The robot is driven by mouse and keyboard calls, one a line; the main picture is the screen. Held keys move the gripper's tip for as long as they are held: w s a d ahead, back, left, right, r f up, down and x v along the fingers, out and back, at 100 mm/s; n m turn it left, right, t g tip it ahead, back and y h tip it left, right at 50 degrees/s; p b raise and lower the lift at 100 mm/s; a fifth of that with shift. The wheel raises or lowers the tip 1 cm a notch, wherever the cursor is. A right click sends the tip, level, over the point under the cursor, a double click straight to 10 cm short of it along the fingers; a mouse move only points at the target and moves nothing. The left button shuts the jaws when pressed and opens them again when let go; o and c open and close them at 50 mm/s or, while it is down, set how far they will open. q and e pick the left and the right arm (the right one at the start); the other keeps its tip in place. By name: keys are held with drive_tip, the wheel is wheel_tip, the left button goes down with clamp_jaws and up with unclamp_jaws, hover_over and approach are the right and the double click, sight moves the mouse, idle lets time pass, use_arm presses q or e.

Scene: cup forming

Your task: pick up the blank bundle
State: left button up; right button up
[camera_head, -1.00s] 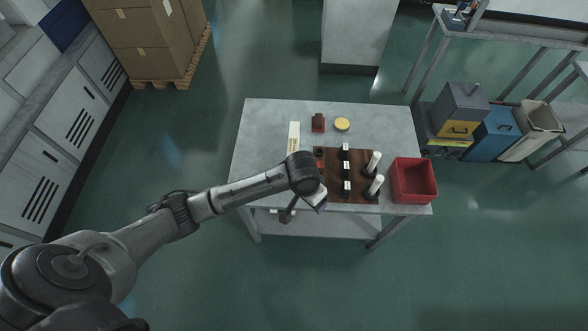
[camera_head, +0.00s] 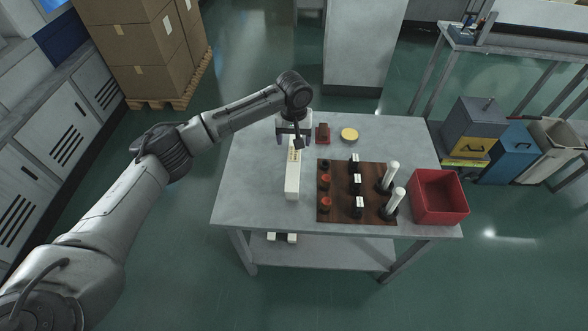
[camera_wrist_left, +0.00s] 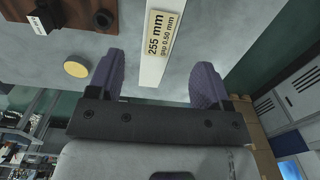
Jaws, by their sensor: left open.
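No object is plainly marked as the blank bundle, and I cannot tell which thing it is. A long white bar (camera_head: 292,181) lies on the grey table (camera_head: 245,195), left of a brown board. In the left wrist view the bar (camera_wrist_left: 153,70) carries a tan label reading 255 mm, gap 0.50 mm. My left gripper (camera_head: 293,140) is at the bar's far end, its purple fingers apart, one to each side of the bar as seen. Nothing is held. In the left wrist view the gripper (camera_wrist_left: 157,80) is open; its height above the bar is unclear. My right gripper is out of view.
The brown board (camera_head: 340,202) holds orange-dark round pieces, black-and-white labelled pieces and two white cylinders (camera_head: 390,177) on black bases. A red bin (camera_head: 438,197) stands at the right. A small dark-red block (camera_head: 323,133) and yellow disc (camera_head: 349,134) lie at the back.

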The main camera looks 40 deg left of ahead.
sight(294, 153)
use_arm(q)
wheel_tip(294, 153, down, 4)
drive_tip(key=shift+f+b, duration=0.2)
drive_tip(key=shift+b, duration=0.2)
drive_tip(key=shift+f+b, duration=1)
drive_tip(key=shift+f, duration=1.65)
drive_tip(key=shift+c, duration=0.3)
clamp_jaws()
drive_tip(key=shift+r, duration=0.15)
